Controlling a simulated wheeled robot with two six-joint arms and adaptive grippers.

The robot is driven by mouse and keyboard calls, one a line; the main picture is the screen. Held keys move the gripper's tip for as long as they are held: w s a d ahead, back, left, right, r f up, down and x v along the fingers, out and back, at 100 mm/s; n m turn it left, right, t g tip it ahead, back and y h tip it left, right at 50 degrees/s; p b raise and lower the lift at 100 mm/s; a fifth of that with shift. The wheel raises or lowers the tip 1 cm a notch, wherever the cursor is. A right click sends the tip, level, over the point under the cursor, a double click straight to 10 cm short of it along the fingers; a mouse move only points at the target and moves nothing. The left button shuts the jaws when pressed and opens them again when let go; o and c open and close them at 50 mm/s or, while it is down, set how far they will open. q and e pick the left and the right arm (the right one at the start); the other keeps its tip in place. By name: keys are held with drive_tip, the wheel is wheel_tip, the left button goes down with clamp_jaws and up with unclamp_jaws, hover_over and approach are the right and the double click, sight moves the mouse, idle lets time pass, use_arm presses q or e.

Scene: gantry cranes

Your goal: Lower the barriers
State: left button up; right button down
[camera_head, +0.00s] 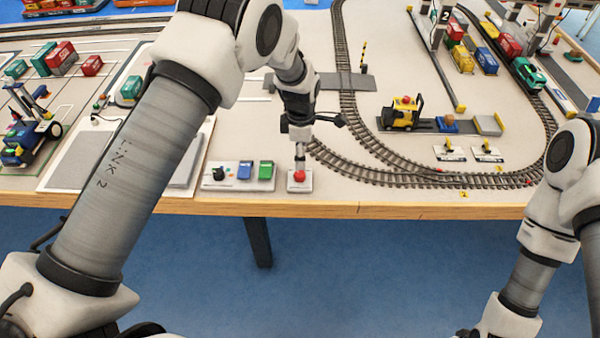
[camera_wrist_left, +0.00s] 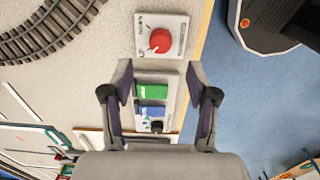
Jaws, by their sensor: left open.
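A yellow-and-black striped barrier (camera_head: 363,57) stands upright by the grey crossing road over the track. Any other barrier may be hidden behind my left arm. My right gripper is out of view.
Left of the button is a panel (camera_head: 240,186) with a black knob, a blue switch (camera_head: 245,171) and a green switch (camera_head: 265,170). Curved track (camera_head: 400,176), a yellow forklift (camera_head: 402,114) and two small lever plates lie to the right. The table's wooden edge (camera_head: 330,209) is close.

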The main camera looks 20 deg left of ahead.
sight(300, 173)
use_arm(q)
wheel_tip(300, 173, down, 7)
drive_tip(key=shift+a+f+p, duration=0.1)
drive_tip(key=shift+p, duration=0.7)
drive_tip(key=shift+f, duration=0.2)
clamp_jaws()
